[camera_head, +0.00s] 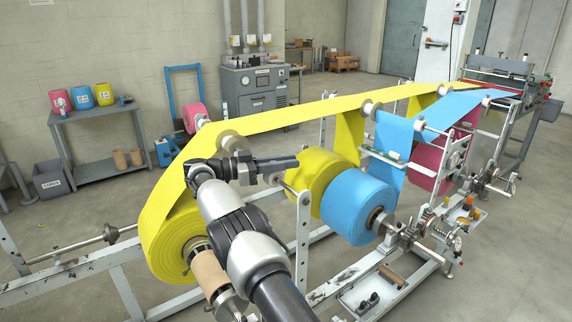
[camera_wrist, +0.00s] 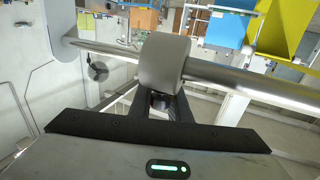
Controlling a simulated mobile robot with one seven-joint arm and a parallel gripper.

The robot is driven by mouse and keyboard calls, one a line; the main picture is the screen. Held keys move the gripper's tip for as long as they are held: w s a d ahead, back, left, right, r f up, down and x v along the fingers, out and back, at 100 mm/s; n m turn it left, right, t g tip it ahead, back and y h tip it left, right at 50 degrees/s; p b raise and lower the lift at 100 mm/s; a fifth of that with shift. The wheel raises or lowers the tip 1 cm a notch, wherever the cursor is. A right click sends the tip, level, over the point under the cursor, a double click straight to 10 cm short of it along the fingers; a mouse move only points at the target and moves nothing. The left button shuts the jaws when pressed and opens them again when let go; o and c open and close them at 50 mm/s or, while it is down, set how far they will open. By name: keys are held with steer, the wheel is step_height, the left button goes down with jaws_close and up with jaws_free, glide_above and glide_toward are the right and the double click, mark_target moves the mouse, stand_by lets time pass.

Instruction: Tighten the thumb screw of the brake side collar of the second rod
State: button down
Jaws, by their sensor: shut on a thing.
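A pale grey collar (camera_wrist: 165,62) sits around a metal rod (camera_wrist: 245,86) that crosses the wrist view. My gripper (camera_wrist: 163,100) is just below the collar, its two dark fingers closed on a small dark thumb screw (camera_wrist: 159,99), which is mostly hidden between them. In the head view my gripper (camera_head: 292,162) reaches right from my wrist, above and close to a rod end with a pale collar (camera_head: 277,179). This is left of the smaller yellow roll (camera_head: 318,165). The fingertips' contact cannot be made out in the head view.
A large yellow roll (camera_head: 170,232) lies left of my arm. A blue roll (camera_head: 355,205) is at right. A yellow web (camera_head: 300,115) runs above my gripper. White frame posts (camera_head: 303,220) stand close by. Open floor lies at far right.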

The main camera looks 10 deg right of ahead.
steer(key=shift+r, duration=0.1)
stand_by(0.5)
steer(key=c, duration=1.7)
jaws_free()
steer(key=shift+o, duration=0.2)
step_height(320, 180, up, 10)
steer(key=p, duration=0.3)
steer(key=shift+p, duration=0.3)
